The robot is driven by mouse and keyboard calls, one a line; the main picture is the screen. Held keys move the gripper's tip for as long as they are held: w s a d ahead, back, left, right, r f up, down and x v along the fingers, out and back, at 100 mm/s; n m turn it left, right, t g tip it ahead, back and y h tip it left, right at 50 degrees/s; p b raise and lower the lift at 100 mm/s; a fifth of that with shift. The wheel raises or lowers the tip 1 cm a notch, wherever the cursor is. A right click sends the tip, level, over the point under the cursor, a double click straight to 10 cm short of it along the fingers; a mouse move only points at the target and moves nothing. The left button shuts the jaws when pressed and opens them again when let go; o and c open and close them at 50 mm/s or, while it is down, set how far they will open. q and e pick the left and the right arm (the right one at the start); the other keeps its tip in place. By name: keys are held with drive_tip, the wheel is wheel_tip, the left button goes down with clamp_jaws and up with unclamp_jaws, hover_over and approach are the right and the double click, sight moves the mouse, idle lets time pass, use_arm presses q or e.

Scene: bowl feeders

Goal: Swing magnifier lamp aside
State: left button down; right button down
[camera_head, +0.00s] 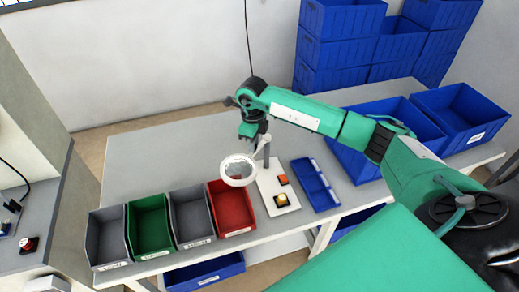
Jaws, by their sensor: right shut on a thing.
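The magnifier lamp (238,171) has a white ring head with a clear lens. Its head hangs over the back part of the red bin (234,215), and its thin arm runs up to the right towards a post. My right gripper (249,137) is shut on the lamp's arm just above the head, pointing down. The exact contact is small and partly hidden by the gripper. My left gripper is not in view.
A white panel (269,197) with orange and yellow buttons stands right of the lamp, beside a blue tray (316,186). Grey, green and red bins line the front edge. Large blue crates (362,163) stand at right. The table (150,155) is clear behind the bins.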

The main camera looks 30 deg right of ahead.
drive_tip(key=shift+w+a+m+b, duration=0.15)
drive_tip(key=shift+w+m+b, duration=1.15)
drive_tip(key=shift+m, duration=0.65)
drive_tip(key=shift+w+a+m+b, duration=0.15)
drive_tip(key=shift+w+m+b, duration=0.7)
drive_tip(key=shift+w+m, duration=0.9)
drive_tip(key=shift+s+r+m, duration=0.15)
drive_tip(key=shift+m, duration=0.15)
drive_tip(key=c, duration=1.3)
unclamp_jaws()
drive_tip(key=shift+o, duration=0.2)
